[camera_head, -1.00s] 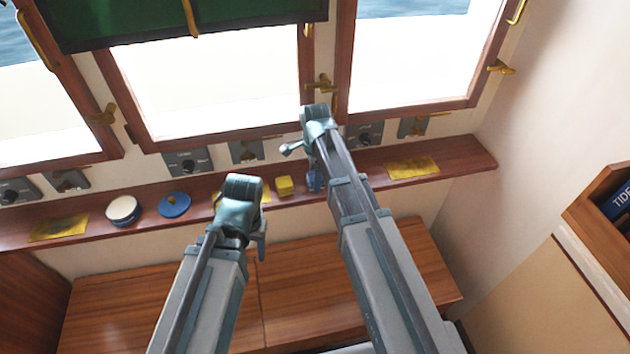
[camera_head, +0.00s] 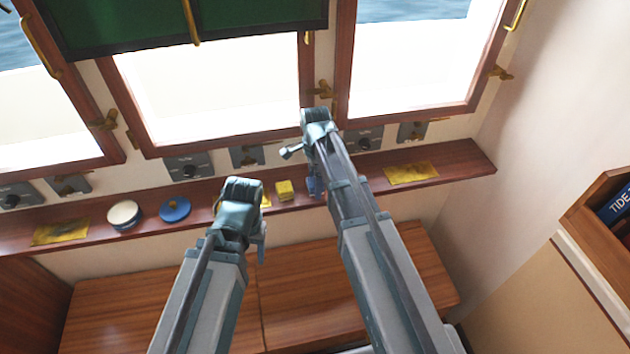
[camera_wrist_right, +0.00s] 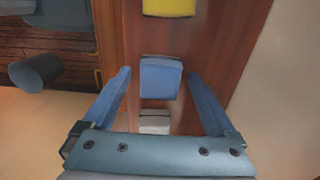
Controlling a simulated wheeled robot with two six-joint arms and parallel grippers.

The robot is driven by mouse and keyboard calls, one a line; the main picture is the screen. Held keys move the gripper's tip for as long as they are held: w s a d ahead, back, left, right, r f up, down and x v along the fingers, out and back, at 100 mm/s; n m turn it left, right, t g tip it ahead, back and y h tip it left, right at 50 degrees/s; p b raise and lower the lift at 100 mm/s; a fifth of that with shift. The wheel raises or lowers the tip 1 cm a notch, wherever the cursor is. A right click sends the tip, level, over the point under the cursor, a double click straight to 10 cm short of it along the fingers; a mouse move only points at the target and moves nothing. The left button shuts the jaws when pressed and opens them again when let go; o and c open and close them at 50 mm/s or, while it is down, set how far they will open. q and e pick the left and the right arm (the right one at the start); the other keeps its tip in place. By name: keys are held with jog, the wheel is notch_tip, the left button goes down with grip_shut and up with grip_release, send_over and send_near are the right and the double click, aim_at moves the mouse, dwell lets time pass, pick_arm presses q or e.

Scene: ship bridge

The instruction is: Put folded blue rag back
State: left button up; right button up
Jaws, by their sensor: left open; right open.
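The folded blue rag (camera_wrist_right: 160,78) is a small blue block on the wooden shelf (camera_wrist_right: 225,30) in the right wrist view. My right gripper (camera_wrist_right: 159,74) is open, with one finger on each side of the rag and a gap at both sides. In the head view my right gripper (camera_head: 314,186) points down at the shelf under the window post, and its arm hides most of that spot. My left gripper (camera_head: 260,240) is open and empty in front of the shelf's near edge, its fingers partly hidden by its wrist.
A yellow folded block (camera_head: 284,190) sits left of my right gripper. A white round tin (camera_head: 123,214), a blue disc (camera_head: 174,209) and flat yellow cloths (camera_head: 410,173) lie along the shelf. A bench top (camera_head: 330,285) is below.

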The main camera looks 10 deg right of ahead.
notch_tip(320, 180, up, 11)
jog(key=p, duration=1.1)
jog(key=s+a+n, duration=0.4)
jog(key=s+n, duration=0.6)
jog(key=n, duration=0.1)
jog(key=s+a+n+h, duration=0.1)
jog(key=s+a+n, duration=0.3)
jog(key=s+n, duration=0.6)
jog(key=shift+s+a+r+n+b, duration=0.2)
jog(key=shift+a+n+b, duration=0.1)
jog(key=shift+a+n, duration=0.1)
jog(key=shift+f, duration=0.1)
notch_tip(320, 180, down, 8)
jog(key=b, duration=0.8)
jog(key=shift+f, duration=0.15)
